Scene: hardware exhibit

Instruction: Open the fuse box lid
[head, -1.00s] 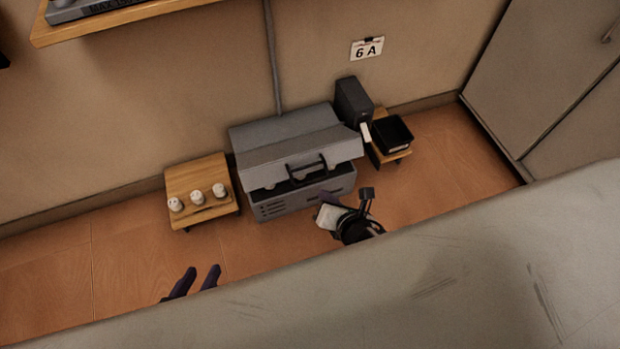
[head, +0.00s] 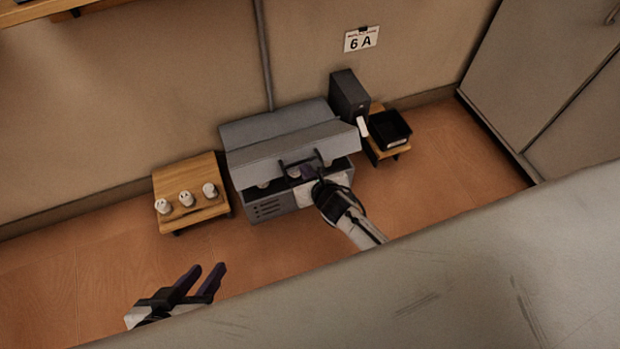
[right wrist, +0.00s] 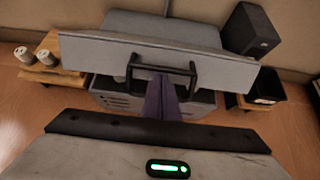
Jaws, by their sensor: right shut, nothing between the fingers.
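The grey fuse box (head: 268,208) stands on the floor against the wall, with vent slots on its front. Its lid (head: 285,143) is partly raised, with a dark gap under its front edge. A black handle (head: 300,164) is on the lid's front; the handle also shows in the right wrist view (right wrist: 165,69). My right gripper (head: 309,173) is at the handle in the head view. In the right wrist view its purple fingers (right wrist: 160,95) are together, just below the handle bar; contact cannot be told. My left gripper (head: 207,278) is open and empty at the lower left, away from the box.
A small wooden stand (head: 190,175) with white fuses (head: 187,198) is left of the box. A dark upright box (head: 349,93) and a black tray (head: 390,129) on another stand are at the right. A grey surface (head: 450,270) fills the foreground.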

